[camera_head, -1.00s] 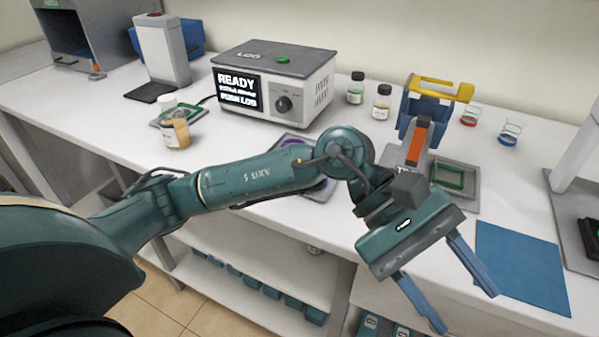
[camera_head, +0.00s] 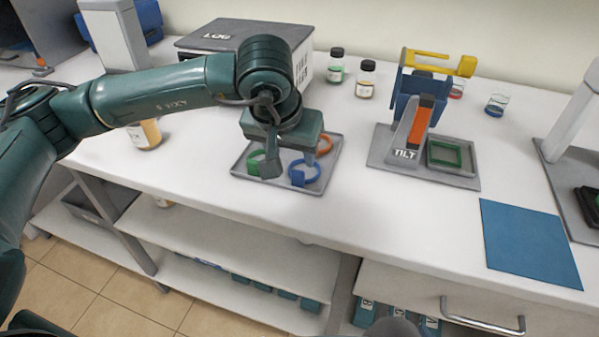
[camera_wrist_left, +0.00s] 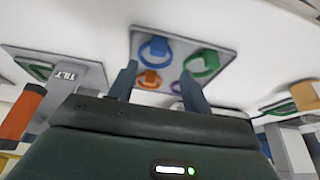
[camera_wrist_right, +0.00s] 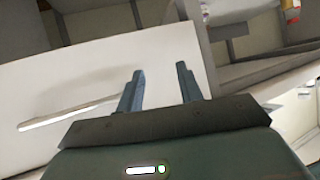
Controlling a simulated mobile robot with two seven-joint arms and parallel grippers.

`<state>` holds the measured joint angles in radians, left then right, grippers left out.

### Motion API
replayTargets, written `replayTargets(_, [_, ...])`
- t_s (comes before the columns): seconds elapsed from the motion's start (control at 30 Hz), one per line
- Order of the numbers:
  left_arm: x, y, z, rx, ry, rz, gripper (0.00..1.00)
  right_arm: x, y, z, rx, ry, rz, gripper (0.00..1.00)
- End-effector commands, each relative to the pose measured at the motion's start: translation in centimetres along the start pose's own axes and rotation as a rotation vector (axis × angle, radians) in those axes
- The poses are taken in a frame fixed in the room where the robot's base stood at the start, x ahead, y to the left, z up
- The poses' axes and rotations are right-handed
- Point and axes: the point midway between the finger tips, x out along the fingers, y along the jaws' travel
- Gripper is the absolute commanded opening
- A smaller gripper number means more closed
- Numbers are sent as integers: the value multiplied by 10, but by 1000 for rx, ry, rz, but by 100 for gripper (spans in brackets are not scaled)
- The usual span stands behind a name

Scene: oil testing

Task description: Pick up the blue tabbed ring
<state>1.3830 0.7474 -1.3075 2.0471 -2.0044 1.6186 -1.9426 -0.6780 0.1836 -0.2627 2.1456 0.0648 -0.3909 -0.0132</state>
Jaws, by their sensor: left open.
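The blue tabbed ring (camera_head: 305,178) lies on a grey tray (camera_head: 236,172) on the bench, at the tray's front right. It also shows in the left wrist view (camera_wrist_left: 155,48), near the tray's edge. My left gripper (camera_head: 271,170) is above the tray, pointing down, just left of the blue ring in the head view. In the left wrist view its fingers (camera_wrist_left: 159,78) are apart with nothing held; the blue ring shows beyond them. My right gripper (camera_wrist_right: 160,70) shows only in its own wrist view, open and empty.
A green ring (camera_head: 257,160), an orange ring (camera_head: 325,145) and a purple ring (camera_wrist_left: 176,88) share the tray. The tilt stand (camera_head: 410,155) is right of it, then a blue mat (camera_head: 530,242). The logging box (camera_head: 240,32) stands behind. Bench right of the tray's front is clear.

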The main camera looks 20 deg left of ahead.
Motion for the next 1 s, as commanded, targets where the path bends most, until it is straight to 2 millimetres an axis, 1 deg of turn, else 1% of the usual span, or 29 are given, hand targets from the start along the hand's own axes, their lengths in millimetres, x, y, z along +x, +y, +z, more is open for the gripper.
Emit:
replayTargets(0.03, [5,0,0,0,-2,0,49,0,0,0,-2,-2,1,36])
replayTargets(0.17, [12,1,1,1,-1,2,49,0,1,2,-3,-7,2,36])
replayTargets(0.23, [19,2,2,1,-3,1,49,-1,1,0,-5,-9,3,36])
replayTargets(0.43, [49,4,5,0,-4,1,49,-4,1,-5,-16,-11,7,36])
replayTargets(0.53, [59,4,4,0,-2,2,49,-4,1,-6,-19,-11,8,36])
replayTargets(0.63, [63,5,4,1,0,3,49,-4,1,-5,-21,-11,7,36])
replayTargets(0.8, [63,5,4,1,0,3,49,-3,0,-5,-21,-11,5,36])
replayTargets(0.87, [63,5,4,1,0,3,45,-3,0,-5,-21,-11,4,36])
replayTargets(1.0, [62,5,4,1,0,3,34,-3,-1,-5,-21,-11,4,36])
